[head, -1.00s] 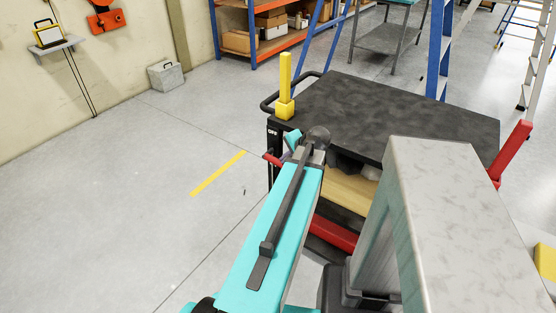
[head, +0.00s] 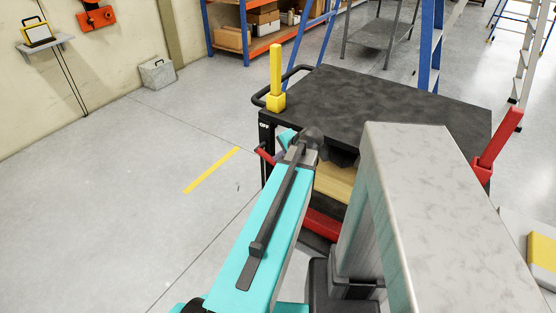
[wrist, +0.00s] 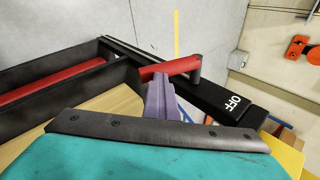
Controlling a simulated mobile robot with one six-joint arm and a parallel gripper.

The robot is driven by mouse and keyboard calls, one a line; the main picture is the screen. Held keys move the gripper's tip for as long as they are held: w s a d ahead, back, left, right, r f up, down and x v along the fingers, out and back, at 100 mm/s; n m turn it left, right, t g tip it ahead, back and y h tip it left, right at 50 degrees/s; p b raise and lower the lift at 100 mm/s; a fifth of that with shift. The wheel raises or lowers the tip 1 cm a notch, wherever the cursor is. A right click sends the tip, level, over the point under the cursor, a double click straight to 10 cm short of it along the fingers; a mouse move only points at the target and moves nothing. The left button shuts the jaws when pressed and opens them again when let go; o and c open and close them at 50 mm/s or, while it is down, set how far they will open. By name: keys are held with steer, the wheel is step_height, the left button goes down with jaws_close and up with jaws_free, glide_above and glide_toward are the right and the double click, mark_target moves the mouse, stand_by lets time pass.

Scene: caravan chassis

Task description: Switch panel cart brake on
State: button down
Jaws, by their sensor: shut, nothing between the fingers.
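The panel cart (head: 385,105) has a dark top and a black side post with a white OFF label (head: 264,126). The brake lever, a red handle (head: 264,154), sticks out from that post below the label. In the wrist view the red lever (wrist: 184,66) crosses a black bar, and the OFF label (wrist: 232,103) is at the bar's right end. My gripper (wrist: 158,84) shows as shut purple-grey fingers with their tips right at the lever's near side. I cannot tell whether they touch it. In the head view my arm mostly hides the fingers.
A yellow post (head: 276,80) stands on the cart's corner beside a black push handle (head: 300,70). A red bar (head: 497,140) rises at the cart's right. A wooden panel (head: 334,182) lies below the top. The floor left of the cart is clear around a yellow line (head: 212,170).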

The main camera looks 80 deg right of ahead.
steer(key=shift+s+f, duration=0.1)
steer(key=shift+s+r+p, duration=0.25)
steer(key=shift+r+p, duration=0.45)
steer(key=shift+r, duration=0.2)
steer(key=r+p, duration=0.1)
steer(key=s+r, duration=0.1)
steer(key=shift+r+p, duration=0.35)
steer(key=shift+p, duration=0.05)
steer(key=s+a+r+b, duration=0.1)
steer(key=s+a+r, duration=0.4)
steer(key=shift+s+a+r, duration=0.25)
steer(key=shift+r, duration=0.05)
